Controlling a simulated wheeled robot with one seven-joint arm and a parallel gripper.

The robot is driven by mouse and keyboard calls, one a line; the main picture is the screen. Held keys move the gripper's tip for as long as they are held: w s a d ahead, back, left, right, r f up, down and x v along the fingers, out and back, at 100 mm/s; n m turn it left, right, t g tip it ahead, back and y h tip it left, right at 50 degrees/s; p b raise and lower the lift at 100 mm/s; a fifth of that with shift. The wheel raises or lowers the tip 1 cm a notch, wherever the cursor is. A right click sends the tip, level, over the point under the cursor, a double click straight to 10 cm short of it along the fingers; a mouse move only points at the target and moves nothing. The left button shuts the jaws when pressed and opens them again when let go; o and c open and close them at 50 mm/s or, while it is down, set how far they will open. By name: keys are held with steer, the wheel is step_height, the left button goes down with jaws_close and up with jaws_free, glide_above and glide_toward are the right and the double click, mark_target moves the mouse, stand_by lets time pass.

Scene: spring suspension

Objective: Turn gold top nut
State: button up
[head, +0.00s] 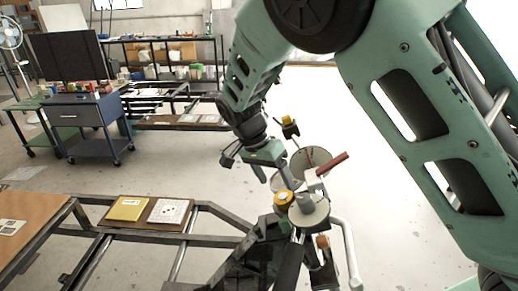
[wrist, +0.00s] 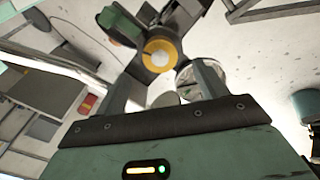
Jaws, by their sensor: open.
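The gold nut (head: 284,198) sits on the dark suspension stand, at the lower middle of the head view. In the wrist view, a gold ring with a pale centre (wrist: 160,53), which looks like this nut, shows beyond the fingertips and between them. My gripper (head: 272,178) is just above and left of the nut in the head view. Its two fingers are spread apart in the wrist view (wrist: 166,74), with nothing held between them. I cannot tell the exact gap from fingertips to nut.
A grey disc with a cylinder (head: 308,212) stands right beside the nut. A red-handled part (head: 332,164) and a round plate (head: 312,160) are behind it. A bent pale tube (head: 347,250) runs at the right.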

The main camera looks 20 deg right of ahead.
steer(key=b+v, duration=0.1)
steer(key=v, duration=1)
steer(key=shift+r, duration=0.25)
